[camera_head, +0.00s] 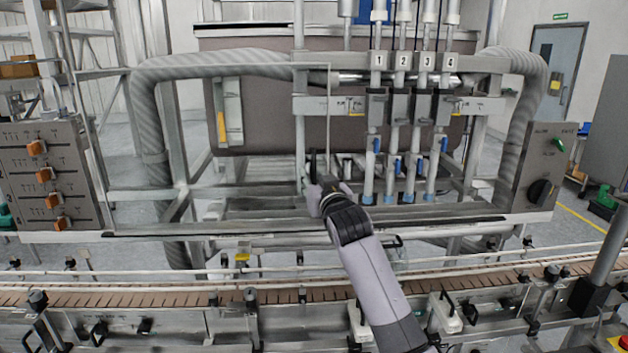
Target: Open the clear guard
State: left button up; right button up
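The clear guard (200,69) shows as a thin grey frame with see-through panes in front of the filling machine, left of the numbered nozzles. Its upright right edge (328,110) comes down close to my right gripper. My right arm reaches up from the bottom, and my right gripper (318,172) is at the middle of the machine's front. A dark upright piece (313,163) shows at its tip; I cannot tell whether it is a finger or a handle, nor whether the gripper touches the guard. The fingers are too small and hidden to read. My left gripper is not in view.
Four-way numbered filling nozzles (403,130) hang just right of my gripper. A conveyor (150,297) with rails crosses below. A control box with orange knobs (45,180) stands left, another with a black knob (541,190) right. Thick grey hoses (150,120) flank the machine.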

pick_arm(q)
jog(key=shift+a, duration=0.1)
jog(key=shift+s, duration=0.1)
pick_arm(e)
jog(key=v, duration=1.2)
jog(key=shift+f, duration=0.1)
